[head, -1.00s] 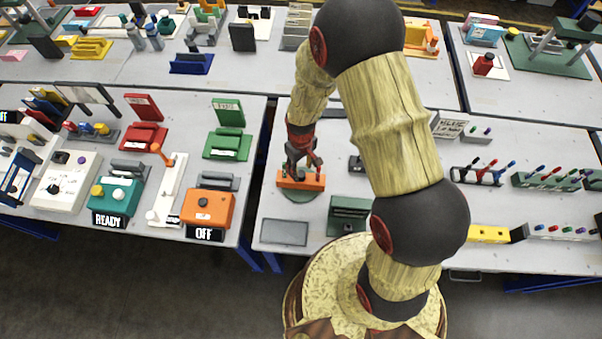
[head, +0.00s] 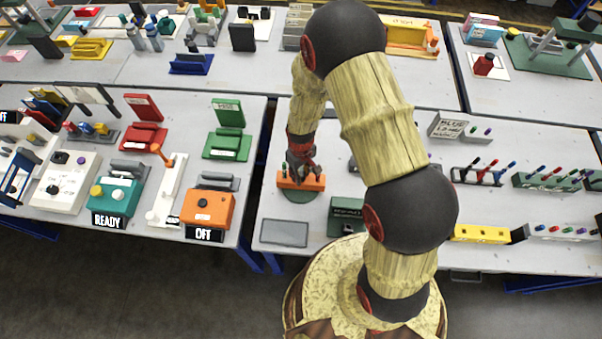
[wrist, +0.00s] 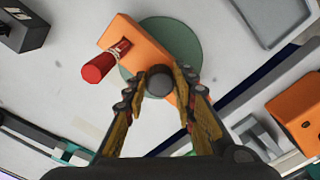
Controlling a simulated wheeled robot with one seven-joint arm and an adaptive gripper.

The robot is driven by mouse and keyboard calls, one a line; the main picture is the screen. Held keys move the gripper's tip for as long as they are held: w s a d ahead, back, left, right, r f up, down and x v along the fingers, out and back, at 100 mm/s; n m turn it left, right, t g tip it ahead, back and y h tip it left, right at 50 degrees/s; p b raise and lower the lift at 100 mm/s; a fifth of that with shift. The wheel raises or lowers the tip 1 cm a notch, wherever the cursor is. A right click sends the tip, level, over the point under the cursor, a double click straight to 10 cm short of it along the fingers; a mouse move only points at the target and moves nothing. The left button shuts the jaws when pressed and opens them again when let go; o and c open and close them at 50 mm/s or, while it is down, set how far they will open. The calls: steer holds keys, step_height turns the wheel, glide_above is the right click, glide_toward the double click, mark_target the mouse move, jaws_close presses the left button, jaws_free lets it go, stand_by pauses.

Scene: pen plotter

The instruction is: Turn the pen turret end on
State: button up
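The pen turret is an orange bar (wrist: 140,42) on a round green base (wrist: 182,42); it also shows in the head view (head: 313,183). A red pen or cap (wrist: 98,68) stands near one end of the bar in the wrist view. A dark grey round knob (wrist: 158,80) stands on the bar. My gripper (wrist: 163,77) has its fingers apart, one on each side of the knob. I cannot tell whether they touch it. The far end of the bar is partly hidden behind a finger. In the head view my gripper (head: 300,167) is low over the turret.
A grey flat tray (head: 284,233) lies in front of the turret, and a dark green box (head: 346,215) stands to its right. An orange box with an OFF sign (head: 208,211) is on the neighbouring table, across a gap. Bare tabletop lies left of the turret.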

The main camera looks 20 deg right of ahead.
jaws_close()
